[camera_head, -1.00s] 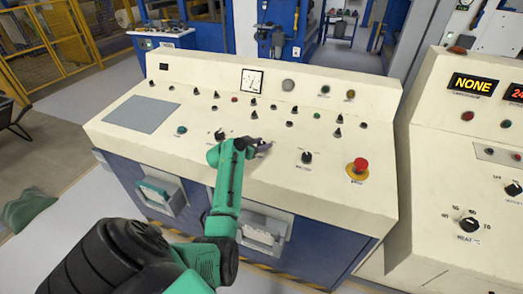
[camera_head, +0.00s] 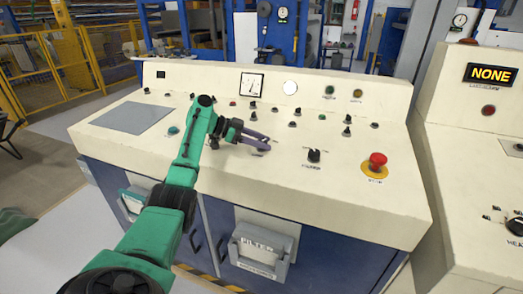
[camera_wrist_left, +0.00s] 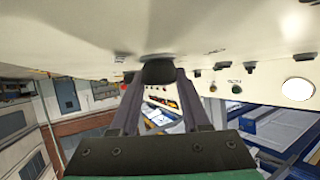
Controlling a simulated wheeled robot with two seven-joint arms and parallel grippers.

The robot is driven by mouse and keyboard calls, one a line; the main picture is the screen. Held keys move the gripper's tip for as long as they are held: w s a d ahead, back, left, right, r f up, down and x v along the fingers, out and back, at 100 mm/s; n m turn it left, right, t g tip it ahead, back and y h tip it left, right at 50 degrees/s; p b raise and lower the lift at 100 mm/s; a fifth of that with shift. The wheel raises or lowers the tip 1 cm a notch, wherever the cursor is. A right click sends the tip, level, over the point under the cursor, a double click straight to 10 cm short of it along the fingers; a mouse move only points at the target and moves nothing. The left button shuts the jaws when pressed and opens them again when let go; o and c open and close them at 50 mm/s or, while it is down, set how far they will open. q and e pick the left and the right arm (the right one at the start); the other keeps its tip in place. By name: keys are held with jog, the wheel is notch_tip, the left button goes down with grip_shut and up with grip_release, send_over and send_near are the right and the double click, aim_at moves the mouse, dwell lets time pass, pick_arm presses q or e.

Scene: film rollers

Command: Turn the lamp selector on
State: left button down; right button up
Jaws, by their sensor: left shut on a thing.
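My left gripper (camera_head: 262,145) reaches low over the cream sloping panel of the control console (camera_head: 215,165), left of a black selector knob (camera_head: 314,156). In the left wrist view, the two dark fingers of my left gripper (camera_wrist_left: 158,85) close on a black knob (camera_wrist_left: 159,71) standing out from the panel. In the head view the gripper hides this knob. I cannot read its label, so I cannot confirm that it is the lamp selector. Its pointer direction does not show. My right gripper is not in view.
A red emergency stop button (camera_head: 377,161) stands to the right on the panel. Several small knobs and lamps line the panel behind the gripper. A second console (camera_head: 470,150) with a NONE display (camera_head: 492,74) stands at the right. Yellow fencing (camera_head: 75,65) is at the left.

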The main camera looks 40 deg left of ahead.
pick_arm(q)
jog(key=shift+d+f+m+g+h+b, duration=0.2)
jog(key=shift+m+g+h+b, duration=0.1)
jog(key=shift+m+g+b, duration=0.1)
jog(key=c, duration=0.7)
grip_release()
jog(key=shift+c, duration=0.2)
jog(key=o, duration=0.4)
jog(key=shift+c, duration=0.2)
jog(key=shift+w, duration=0.15)
jog(key=shift+r, duration=0.1)
